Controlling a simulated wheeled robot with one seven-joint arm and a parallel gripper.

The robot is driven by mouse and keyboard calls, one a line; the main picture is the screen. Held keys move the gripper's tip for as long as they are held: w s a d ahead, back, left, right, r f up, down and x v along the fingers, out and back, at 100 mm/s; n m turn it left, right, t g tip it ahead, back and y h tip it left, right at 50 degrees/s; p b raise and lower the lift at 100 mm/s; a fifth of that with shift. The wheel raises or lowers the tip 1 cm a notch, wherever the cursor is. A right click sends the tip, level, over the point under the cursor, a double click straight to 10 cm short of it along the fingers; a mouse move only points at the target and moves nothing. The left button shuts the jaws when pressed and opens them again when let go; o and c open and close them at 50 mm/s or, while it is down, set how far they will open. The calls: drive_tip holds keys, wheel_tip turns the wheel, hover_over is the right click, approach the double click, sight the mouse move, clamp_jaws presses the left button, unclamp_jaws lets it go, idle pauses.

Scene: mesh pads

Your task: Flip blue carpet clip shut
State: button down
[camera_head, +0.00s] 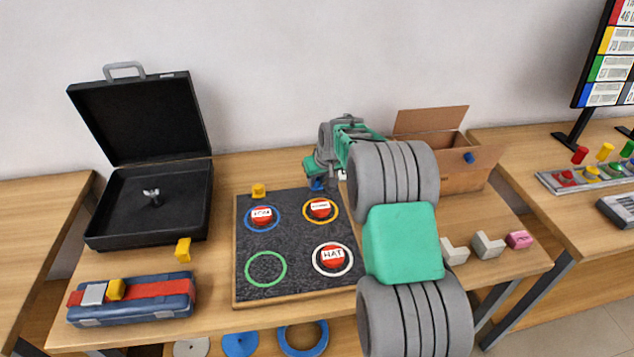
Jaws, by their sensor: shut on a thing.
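The dark grey carpet (295,235) lies flat on the wooden table. A small blue clip (316,185) sits at the carpet's back edge, to the right of the yellow clip. My gripper (315,175) reaches down over the blue clip from behind and above. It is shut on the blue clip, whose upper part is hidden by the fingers. I cannot tell how far the clip is turned. A yellow clip (258,190) stands at the same back edge, farther left.
Red buttons (332,257) and coloured rings lie on the carpet. An open black case (150,200) and a blue toolbox (132,298) stand left. A cardboard box (460,160) stands behind my arm. Pale blocks (488,245) and a pink block (519,239) lie at the front right.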

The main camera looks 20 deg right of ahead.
drive_tip(key=shift+s+f+t+b, duration=0.1)
drive_tip(key=shift+f+t+b, duration=0.15)
drive_tip(key=shift+t+b, duration=0.2)
drive_tip(key=shift+r, duration=0.15)
drive_tip(key=c, duration=1.2)
unclamp_jaws()
drive_tip(key=shift+r, duration=0.1)
drive_tip(key=v, duration=0.7)
drive_tip(key=shift+s+r+b, duration=0.2)
drive_tip(key=shift+r+b, duration=0.05)
drive_tip(key=shift+b, duration=0.15)
